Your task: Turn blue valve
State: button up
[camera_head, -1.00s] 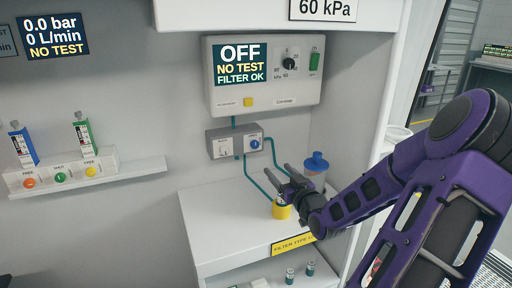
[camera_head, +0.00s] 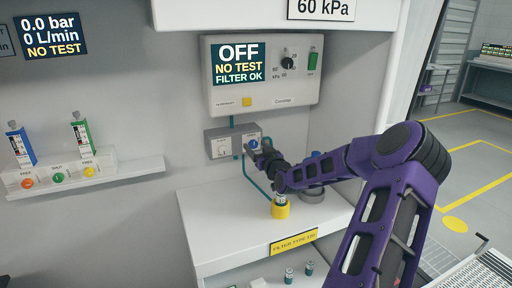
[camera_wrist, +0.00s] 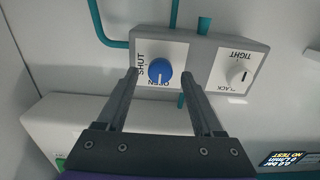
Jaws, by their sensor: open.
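The blue valve (camera_head: 253,143) is a round blue knob with a white pointer line on the grey wall box (camera_head: 213,146). In the wrist view the blue valve (camera_wrist: 160,71) sits between SHUT and OPEN labels, its pointer line toward OPEN. My gripper (camera_head: 256,152) is at the right half of the box, just in front of the valve. In the wrist view my gripper (camera_wrist: 160,78) is open, with one finger on each side of the knob. The fingers look apart from the knob; exact depth is hard to tell.
A white knob (camera_wrist: 238,75) marked TIGHT is beside the valve on the same box. Teal pipes (camera_head: 258,183) run from the box. A yellow cup-like holder (camera_head: 281,209) and a blue-topped container, partly hidden by my arm, stand on the white counter (camera_head: 225,220) below.

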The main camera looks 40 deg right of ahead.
jog(key=shift+w, duration=0.3)
grip_shut()
